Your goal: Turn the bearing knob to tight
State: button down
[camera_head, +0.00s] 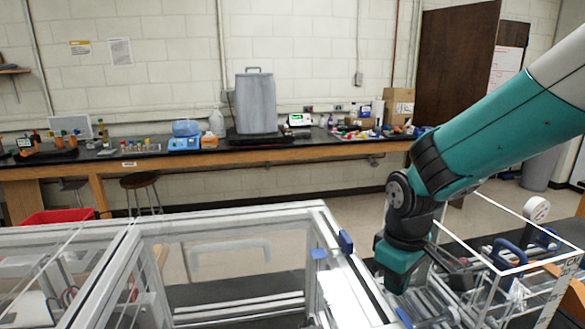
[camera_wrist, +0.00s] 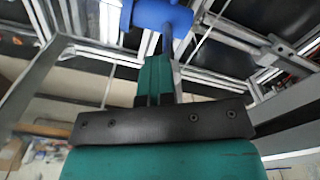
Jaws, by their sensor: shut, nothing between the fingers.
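My gripper (camera_wrist: 158,68) is shut and empty in the wrist view, its two teal fingers together. A rounded blue part (camera_wrist: 158,14), which may be the bearing knob, shows just beyond the fingertips at the top of that view. I cannot tell whether the fingers touch it, and no mark for tight is readable. In the head view my gripper (camera_head: 397,278) points down beside the extrusion frame. Small blue parts sit on the frame, one at its upper right corner (camera_head: 346,241) and one lower down (camera_head: 403,317). I cannot tell which is the knob.
The aluminium frame (camera_head: 230,222) with clear panels fills the lower left. A clear open box (camera_head: 530,268) with blue handles and a round white gauge (camera_head: 537,208) stands right of my gripper. A lab bench (camera_head: 100,160) with a grey covered item (camera_head: 256,103) lines the back wall.

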jog(key=shift+s+a+f+g, duration=0.2)
jog(key=shift+s+f+g, duration=0.1)
jog(key=shift+s+f, duration=0.45)
notch_tip(320, 180, up, 6)
jog(key=p, duration=0.5)
jog(key=shift+w+r+p, duration=0.15)
jog(key=shift+r+p, duration=0.1)
jog(key=shift+p, duration=0.15)
jog(key=shift+d, duration=0.1)
